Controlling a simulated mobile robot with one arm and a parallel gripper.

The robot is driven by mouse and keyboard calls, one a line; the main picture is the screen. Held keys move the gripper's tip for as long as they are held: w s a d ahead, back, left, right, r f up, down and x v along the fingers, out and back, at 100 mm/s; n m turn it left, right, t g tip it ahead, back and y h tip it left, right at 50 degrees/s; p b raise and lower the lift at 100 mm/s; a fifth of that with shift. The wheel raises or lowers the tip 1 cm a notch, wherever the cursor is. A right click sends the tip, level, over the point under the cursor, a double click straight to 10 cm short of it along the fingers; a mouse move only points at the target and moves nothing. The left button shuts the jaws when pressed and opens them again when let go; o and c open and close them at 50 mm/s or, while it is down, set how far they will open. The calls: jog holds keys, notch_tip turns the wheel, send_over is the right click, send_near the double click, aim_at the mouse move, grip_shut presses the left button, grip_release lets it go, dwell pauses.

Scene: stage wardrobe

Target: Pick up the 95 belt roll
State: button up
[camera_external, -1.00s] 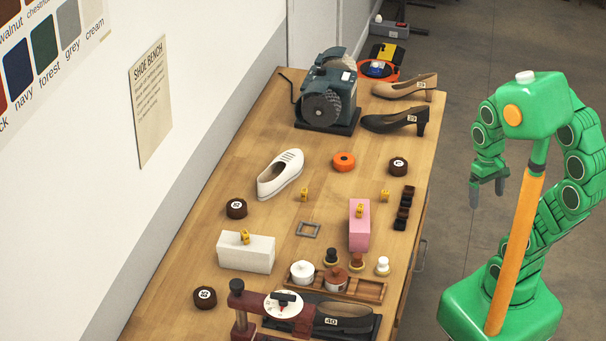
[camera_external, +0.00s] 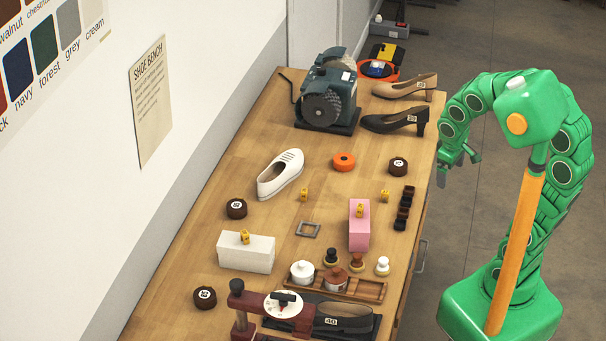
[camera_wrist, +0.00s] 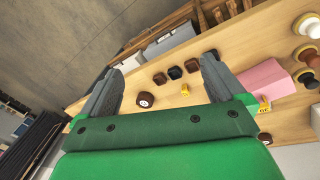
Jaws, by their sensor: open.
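Three dark brown rolls with round white labels lie on the bench: one at the right (camera_external: 398,167), one left of the middle (camera_external: 236,209) and one at the front left (camera_external: 205,298). Their numbers are too small to read surely, so I cannot tell which is the 95 belt roll. My gripper (camera_external: 457,170) is open and empty, just off the bench's right edge, right of the right-hand roll. In the wrist view, a labelled brown roll (camera_wrist: 146,99) shows between the spread fingers of my gripper (camera_wrist: 162,66), beyond them and not touched.
An orange roll (camera_external: 344,161), a white shoe (camera_external: 280,175), a pink block (camera_external: 359,235) and a white block (camera_external: 245,258) stand on the bench (camera_external: 270,205). Dark small blocks (camera_external: 404,207) line its right edge. A grinder (camera_external: 326,95) and heeled shoes (camera_external: 396,121) are at the back.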

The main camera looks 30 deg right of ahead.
jog(key=w+r+n+t+h, duration=0.1)
jog(key=w+r+n+t, duration=0.2)
jog(key=w, duration=0.7)
jog(key=w+n+t, duration=0.3)
jog(key=w+n, duration=0.2)
jog(key=w, duration=0.6)
jog(key=w+a+n+t+y, duration=0.2)
jog(key=w+a+n+t, duration=0.3)
jog(key=w+a+n, duration=0.85)
jog(key=n+g+y, duration=0.5)
jog(key=n+y, duration=0.7)
jog(key=n, duration=1)
send_near(241, 204)
jog(key=shift+s+a+r, duration=0.15)
jog(key=shift+a+r, duration=0.3)
jog(key=shift+r, duration=0.1)
jog(key=shift+d+f, duration=0.25)
jog(key=shift+d, duration=0.2)
jog(key=shift+d+f, duration=0.15)
jog(key=shift+x, duration=3.15)
jog(key=shift+f, duration=0.1)
